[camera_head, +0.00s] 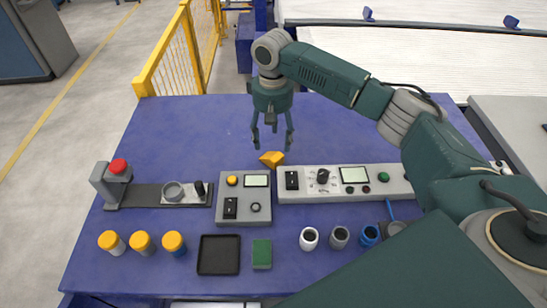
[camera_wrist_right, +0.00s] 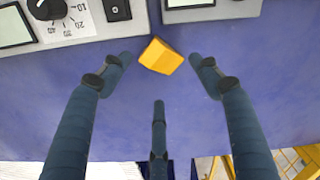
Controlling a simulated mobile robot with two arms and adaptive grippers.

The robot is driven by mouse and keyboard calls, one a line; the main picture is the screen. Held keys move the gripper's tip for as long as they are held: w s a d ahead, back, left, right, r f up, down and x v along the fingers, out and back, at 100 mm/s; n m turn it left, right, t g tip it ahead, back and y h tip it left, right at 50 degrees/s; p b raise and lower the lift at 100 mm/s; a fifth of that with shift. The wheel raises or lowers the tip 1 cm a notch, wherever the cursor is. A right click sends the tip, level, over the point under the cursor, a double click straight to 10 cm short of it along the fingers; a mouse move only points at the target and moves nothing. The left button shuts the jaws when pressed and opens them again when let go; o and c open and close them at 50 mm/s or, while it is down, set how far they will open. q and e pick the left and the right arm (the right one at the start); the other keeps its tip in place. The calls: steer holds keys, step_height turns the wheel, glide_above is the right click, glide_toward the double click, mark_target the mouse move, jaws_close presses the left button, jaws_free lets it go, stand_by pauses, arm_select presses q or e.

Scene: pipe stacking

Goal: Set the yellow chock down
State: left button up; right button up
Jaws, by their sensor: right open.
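The yellow chock (camera_head: 272,158) lies on the blue table, just behind the gap between two grey control boxes. It also shows in the right wrist view (camera_wrist_right: 161,56), apart from the fingers on either side. My right gripper (camera_head: 272,140) is open and points down above and slightly behind the chock. In the right wrist view its fingers (camera_wrist_right: 165,75) are spread wide, with nothing held between them. My left gripper is not in view.
A grey control box (camera_head: 243,211) and a longer control panel (camera_head: 340,196) stand in front of the chock. A black tray (camera_head: 219,255), a green block (camera_head: 262,254) and several yellow-capped jars line the front. The table (camera_head: 180,125) behind and left is clear. A yellow fence (camera_head: 180,55) stands beyond.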

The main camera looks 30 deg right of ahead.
mark_target(273, 155)
steer(key=f+p, duration=0.1)
steer(key=f, duration=0.6)
steer(key=shift+s+f, duration=0.1)
steer(key=shift+s, duration=0.1)
steer(key=c, duration=1.4)
steer(key=shift+o, duration=0.2)
